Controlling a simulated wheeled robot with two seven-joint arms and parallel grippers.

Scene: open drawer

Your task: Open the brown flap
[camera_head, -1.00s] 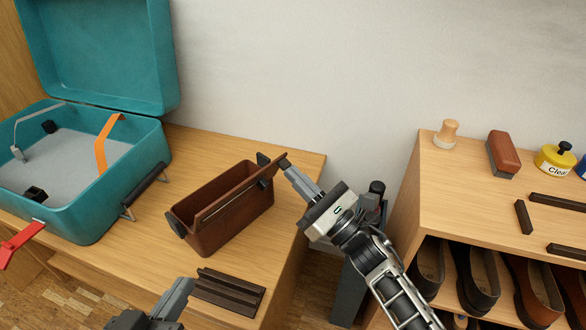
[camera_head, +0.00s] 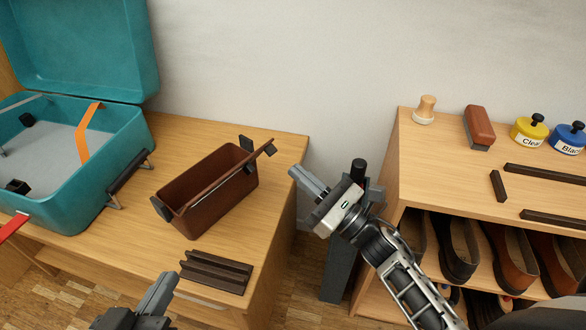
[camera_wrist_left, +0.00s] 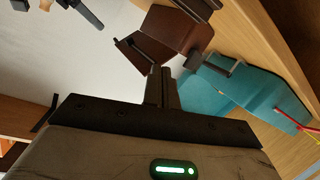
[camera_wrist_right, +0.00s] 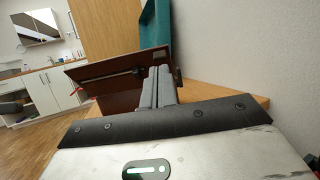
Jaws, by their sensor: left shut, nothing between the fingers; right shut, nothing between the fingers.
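The brown box (camera_head: 205,205) stands on the wooden table with its inside showing. In the right wrist view the flap (camera_wrist_right: 115,66) is a tilted panel above the box, just behind the fingers. My right gripper (camera_head: 296,173) is shut and empty, to the right of the flap's far end and apart from it. My left gripper (camera_head: 170,280) is shut and empty, low in front of the box. The box also shows in the left wrist view (camera_wrist_left: 172,32).
An open teal case (camera_head: 95,200) with an orange strap stands left of the box. A dark ridged block (camera_head: 215,272) lies in front of it. A shelf (camera_head: 430,160) with shoes, a brush and jars stands at the right, across a gap.

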